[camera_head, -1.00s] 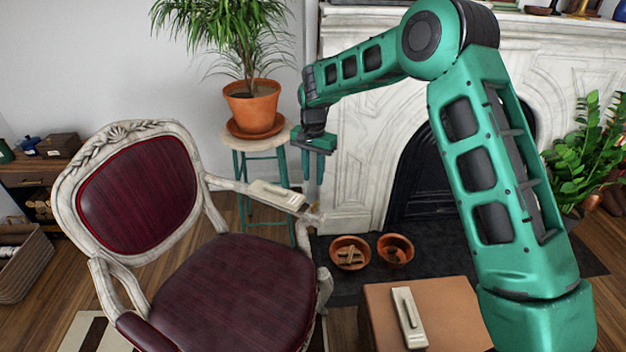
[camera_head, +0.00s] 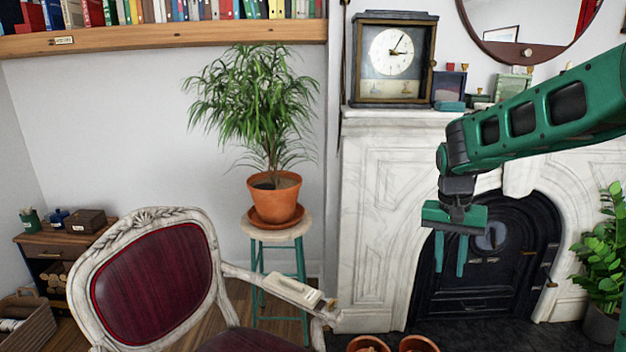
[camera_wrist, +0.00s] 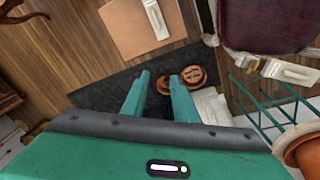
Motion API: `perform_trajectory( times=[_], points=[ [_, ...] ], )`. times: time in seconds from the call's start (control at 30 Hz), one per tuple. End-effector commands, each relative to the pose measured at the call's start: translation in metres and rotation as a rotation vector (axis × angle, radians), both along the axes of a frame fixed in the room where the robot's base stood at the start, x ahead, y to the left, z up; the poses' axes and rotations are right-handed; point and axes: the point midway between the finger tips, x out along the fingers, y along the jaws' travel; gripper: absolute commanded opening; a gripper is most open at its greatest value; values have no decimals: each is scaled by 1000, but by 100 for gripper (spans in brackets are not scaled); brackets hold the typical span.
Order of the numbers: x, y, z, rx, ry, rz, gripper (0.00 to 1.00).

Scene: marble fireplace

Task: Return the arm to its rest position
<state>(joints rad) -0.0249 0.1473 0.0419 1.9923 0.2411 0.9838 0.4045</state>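My gripper (camera_head: 449,254) hangs in front of the marble fireplace, pointing down. Its two teal fingers are apart with nothing between them. In the wrist view my gripper (camera_wrist: 160,82) also shows open and empty, above the dark hearth. My arm reaches in from the right in the head view, with the forearm in front of the mantel.
A red chair (camera_head: 155,278) stands at left, with a pale device (camera_head: 292,290) on its armrest. A potted plant (camera_head: 275,195) stands on a stool (camera_head: 277,231). The fireplace (camera_head: 375,215) carries a clock (camera_head: 394,60).

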Motion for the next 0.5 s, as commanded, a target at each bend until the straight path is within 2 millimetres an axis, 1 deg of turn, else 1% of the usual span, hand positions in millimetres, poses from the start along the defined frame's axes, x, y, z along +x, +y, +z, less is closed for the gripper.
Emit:
perform_trajectory(
  times=[0.03, 0.1, 0.17, 0.2, 0.27, 0.3, 0.37, 0.4, 0.47, 0.5],
  points=[
    [-20, -16, 8, -1, -1, -8, 27],
    [-48, -35, 15, -1, 3, -13, 27],
    [-72, -48, 21, 3, 6, -15, 27],
    [-89, -57, 23, 7, 8, -17, 27],
    [-115, -68, 25, 14, 11, -21, 27],
    [-132, -75, 27, 20, 13, -22, 27],
    [-157, -83, 27, 30, 15, -25, 27],
    [-175, -87, 27, 37, 15, -27, 27],
    [-200, -92, 25, 51, 15, -28, 27],
    [-217, -94, 23, 60, 15, -30, 27]
  ],
)
